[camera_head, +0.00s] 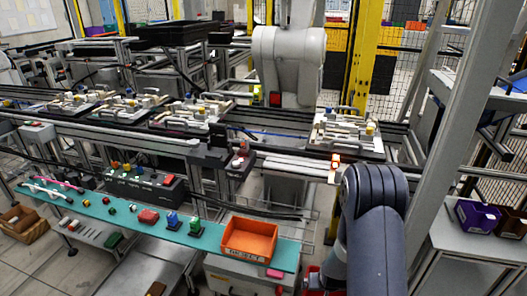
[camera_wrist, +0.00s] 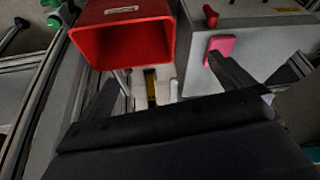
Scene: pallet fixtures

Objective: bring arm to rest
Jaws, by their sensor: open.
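My gripper (camera_wrist: 165,76) shows in the wrist view with its dark fingers spread apart and nothing held between them. A red open box (camera_wrist: 128,42) lies beyond the fingers at the upper left. A small pink piece (camera_wrist: 221,47) sits on a grey surface close to the right finger; I cannot tell whether they touch. In the head view my dark arm (camera_head: 375,205) rises at the lower right, in front of the conveyor line. My gripper is hidden in that view.
An orange bin (camera_head: 249,239) stands on the green shelf (camera_head: 95,207), left of my arm, among several coloured parts. Pallets with fixtures (camera_head: 348,133) sit on the conveyor behind. A grey post (camera_head: 468,110) and a side table with a purple bin (camera_head: 477,215) stand to the right.

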